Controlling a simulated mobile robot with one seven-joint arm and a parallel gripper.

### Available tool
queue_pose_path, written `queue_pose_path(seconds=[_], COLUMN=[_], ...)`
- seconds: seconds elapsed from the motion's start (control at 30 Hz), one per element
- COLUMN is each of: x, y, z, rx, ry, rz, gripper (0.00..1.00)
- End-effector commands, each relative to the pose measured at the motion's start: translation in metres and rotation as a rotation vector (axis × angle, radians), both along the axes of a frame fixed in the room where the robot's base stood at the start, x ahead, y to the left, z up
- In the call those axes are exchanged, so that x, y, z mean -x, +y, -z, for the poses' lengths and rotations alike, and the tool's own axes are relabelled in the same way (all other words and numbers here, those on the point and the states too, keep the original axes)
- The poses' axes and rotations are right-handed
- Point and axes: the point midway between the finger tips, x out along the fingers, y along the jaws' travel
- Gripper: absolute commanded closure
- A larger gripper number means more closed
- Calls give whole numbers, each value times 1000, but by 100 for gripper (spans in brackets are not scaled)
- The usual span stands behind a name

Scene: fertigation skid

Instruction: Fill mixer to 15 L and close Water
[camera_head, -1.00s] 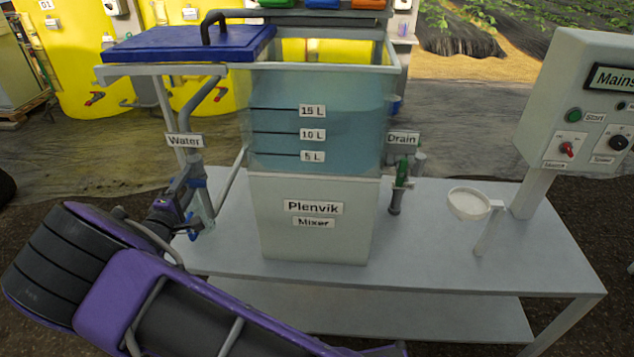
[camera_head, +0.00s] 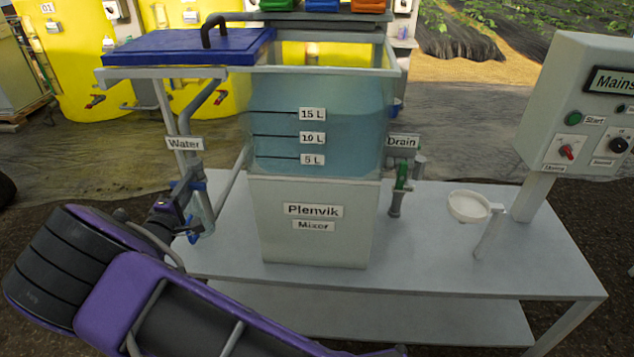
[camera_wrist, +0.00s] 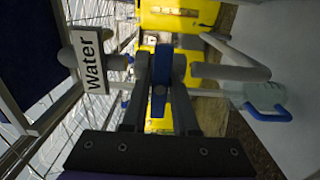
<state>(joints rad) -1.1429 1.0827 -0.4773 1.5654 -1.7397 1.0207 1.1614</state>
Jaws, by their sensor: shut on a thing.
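The Plenvik mixer (camera_head: 314,250) stands on the bench with a clear upper tank (camera_head: 350,150) marked 5 L, 10 L and 15 L. Bluish water shows behind all three marks and extends above the 15 L line (camera_head: 285,113); its exact front waterline is hard to tell. The Water label (camera_head: 184,144) hangs left of the tank, above the water valve, and also shows in the wrist view (camera_wrist: 90,62). My gripper (camera_head: 180,207) is at this valve. In the wrist view, its fingers are shut on the blue water valve handle (camera_wrist: 160,88). The handle's angle to the pipe is unclear.
The Drain valve with a green handle (camera_head: 402,176) is right of the tank. A white cup-like holder (camera_head: 469,206) and the Mains panel (camera_head: 585,110) stand further right. A blue lid (camera_head: 190,46) lies left of the open tank top. The bench front is clear.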

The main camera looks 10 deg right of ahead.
Motion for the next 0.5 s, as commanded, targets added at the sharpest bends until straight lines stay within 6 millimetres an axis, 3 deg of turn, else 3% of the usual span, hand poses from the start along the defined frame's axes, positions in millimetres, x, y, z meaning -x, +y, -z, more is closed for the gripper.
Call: queue_pose_path(seconds=[0.23,0.5], x=[0,0], y=[0,0], z=[-2,-2], rx=[35,306], ry=[9,82], rz=[0,-1], gripper=[100,100])
